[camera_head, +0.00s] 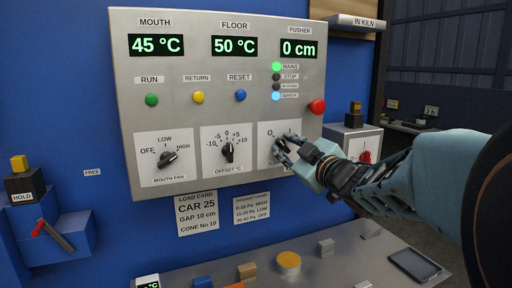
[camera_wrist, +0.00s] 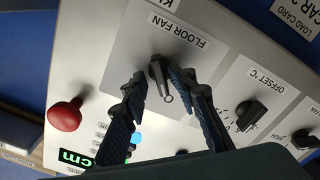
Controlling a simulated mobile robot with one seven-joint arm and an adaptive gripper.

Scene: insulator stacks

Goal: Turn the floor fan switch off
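The floor fan switch is a dark rotary knob on a white plate (camera_head: 265,157) at the right of the control panel's lower row. In the wrist view the knob (camera_wrist: 158,74) sits beside the "FLOOR FAN" label, its narrow grip lying roughly in line with the "O" mark. I cannot tell its exact setting. My gripper (camera_head: 283,150) is at this plate and hides most of the knob in the head view. In the wrist view my gripper (camera_wrist: 160,78) is open, with one fingertip on each side of the knob. Whether either finger touches it is unclear.
The offset knob (camera_head: 228,151) and mouth fan knob (camera_head: 167,158) are to the left on the same panel. A red push button (camera_head: 317,106) sits above right. A box with a red switch (camera_head: 364,157) stands to the right. A shelf (camera_head: 330,268) with small blocks lies below.

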